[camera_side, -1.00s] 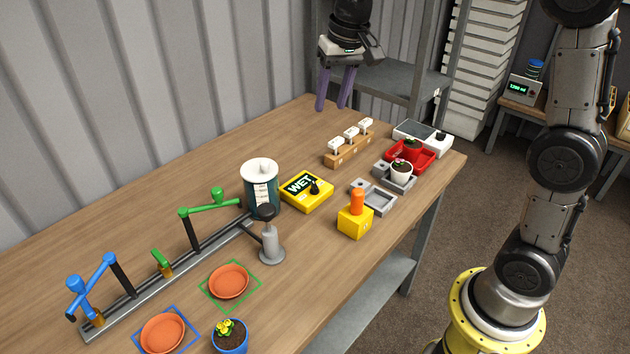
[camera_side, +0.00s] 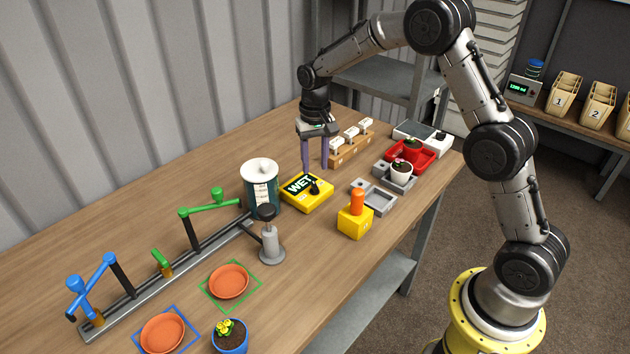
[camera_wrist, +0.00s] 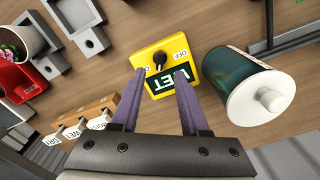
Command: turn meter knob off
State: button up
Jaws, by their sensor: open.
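The yellow meter (camera_side: 306,192) sits on the table and its dark display reads WET. Its black knob (camera_side: 313,186) is on the right part of its top. In the wrist view the meter (camera_wrist: 168,65) lies ahead of the fingers, with ON and OFF marks beside the knob (camera_wrist: 159,58). The knob's pointer setting is hard to tell. My gripper (camera_side: 315,168) points down just behind the meter, its purple fingers apart and empty. In the wrist view my gripper (camera_wrist: 150,82) has its fingertips near the meter's display edge, with the knob beyond them.
A dark green canister (camera_side: 262,186) with a white lid stands close left of the meter. A wooden block with white tags (camera_side: 348,150) stands behind right. A yellow block with an orange handle (camera_side: 355,218) and grey trays (camera_side: 373,196) lie to the right. A grey post (camera_side: 270,243) stands in front.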

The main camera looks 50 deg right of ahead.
aim_at(315, 185)
notch_tip(315, 185, down, 6)
jog(key=shift+f, duration=0.15)
dwell(0.3)
grip_shut()
